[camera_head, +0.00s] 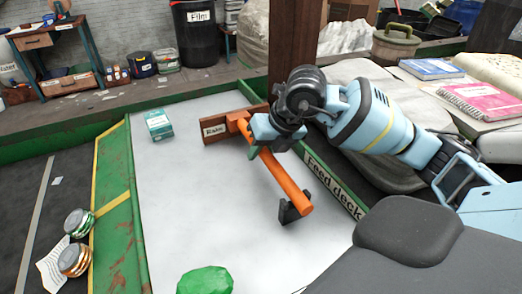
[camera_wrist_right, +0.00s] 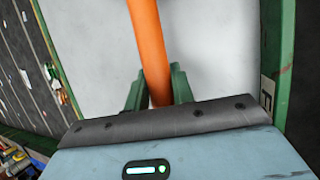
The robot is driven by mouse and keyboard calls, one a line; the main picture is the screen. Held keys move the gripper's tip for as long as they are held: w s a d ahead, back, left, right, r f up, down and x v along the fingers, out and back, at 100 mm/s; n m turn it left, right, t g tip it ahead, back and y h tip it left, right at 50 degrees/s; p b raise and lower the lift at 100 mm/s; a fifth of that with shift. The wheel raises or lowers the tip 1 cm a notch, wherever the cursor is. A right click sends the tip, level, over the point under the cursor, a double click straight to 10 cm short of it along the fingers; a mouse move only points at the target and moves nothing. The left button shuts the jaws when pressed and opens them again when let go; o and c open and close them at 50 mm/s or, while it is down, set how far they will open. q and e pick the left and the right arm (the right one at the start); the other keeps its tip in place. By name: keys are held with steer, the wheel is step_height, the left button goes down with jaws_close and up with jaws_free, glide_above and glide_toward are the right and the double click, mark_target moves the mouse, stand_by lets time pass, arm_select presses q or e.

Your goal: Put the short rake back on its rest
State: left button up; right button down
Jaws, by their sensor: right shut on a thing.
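The short rake (camera_head: 286,180) has an orange handle and a dark head at its near end. It slants over the pale deck, with its far end close to the wooden rest. My right gripper (camera_head: 257,149) is shut on the handle near that far end. In the right wrist view the orange handle (camera_wrist_right: 148,40) runs between the green fingers (camera_wrist_right: 158,92). The brown rest labelled "Rake" (camera_head: 214,134) stands at the back of the deck; an orange piece shows against it, and I cannot tell whether the rake touches the rest. My left gripper is not in view.
A teal box (camera_head: 158,124) stands on the deck left of the rest. A green lump (camera_head: 205,280) lies at the near edge. Green rails (camera_head: 118,210) bound the deck (camera_head: 190,210); two jars (camera_head: 76,240) are beyond on the left. A brown post rises behind. The deck's middle is clear.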

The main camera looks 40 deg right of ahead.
steer(key=c, duration=1.2)
jaws_free()
steer(key=shift+o, duration=0.5)
steer(key=shift+s, duration=0.1)
steer(key=v, duration=0.7)
steer(key=shift+r, duration=0.4)
steer(key=shift+s, duration=0.15)
